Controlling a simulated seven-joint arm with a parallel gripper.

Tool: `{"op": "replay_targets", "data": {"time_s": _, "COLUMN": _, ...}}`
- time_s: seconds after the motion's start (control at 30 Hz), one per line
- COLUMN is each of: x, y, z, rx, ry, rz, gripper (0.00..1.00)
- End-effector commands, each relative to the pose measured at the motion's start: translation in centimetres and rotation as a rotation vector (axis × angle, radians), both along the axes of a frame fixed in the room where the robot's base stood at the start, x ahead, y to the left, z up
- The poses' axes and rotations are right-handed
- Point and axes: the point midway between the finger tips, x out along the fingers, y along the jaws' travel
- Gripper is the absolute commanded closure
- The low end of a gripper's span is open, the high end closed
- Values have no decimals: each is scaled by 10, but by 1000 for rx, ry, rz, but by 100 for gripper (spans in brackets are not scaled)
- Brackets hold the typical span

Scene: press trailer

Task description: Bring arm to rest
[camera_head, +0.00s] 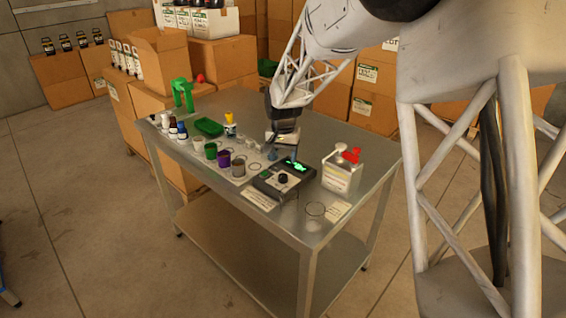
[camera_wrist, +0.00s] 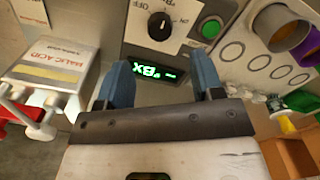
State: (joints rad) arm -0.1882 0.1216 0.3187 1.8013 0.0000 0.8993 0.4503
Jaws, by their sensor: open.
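My gripper (camera_head: 282,155) hangs above the metal table (camera_head: 229,213), over the back edge of the grey control device. In the wrist view its two blue fingers (camera_wrist: 163,80) stand apart with nothing between them. The device (camera_head: 283,180) has a dark dial and a lit green display; in the wrist view its dial (camera_wrist: 160,26), green button (camera_wrist: 211,29) and lit display (camera_wrist: 154,74) show. Whether the fingers touch the device I cannot tell. My arm reaches in from the upper right.
A white malic acid container (camera_head: 342,170) and a clear beaker (camera_head: 315,214) stand right and front of the device. Coloured cups, including a purple cup (camera_head: 224,158), small bottles and a green tray (camera_head: 209,127) stand to the left. Cardboard boxes (camera_head: 222,58) are behind.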

Motion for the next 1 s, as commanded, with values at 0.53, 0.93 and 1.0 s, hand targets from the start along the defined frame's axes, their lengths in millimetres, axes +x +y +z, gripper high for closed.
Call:
{"op": "replay_targets", "data": {"time_s": 0.53, "x": -4, "y": -2, "z": 7, "rx": 0, "ry": -2, "rz": 2, "gripper": 39}}
{"op": "replay_targets", "data": {"time_s": 0.93, "x": -59, "y": -32, "z": 53, "rx": 3, "ry": -37, "rz": 34, "gripper": 39}}
{"op": "replay_targets", "data": {"time_s": 1.0, "x": -75, "y": -40, "z": 64, "rx": 4, "ry": -46, "rz": 43, "gripper": 39}}
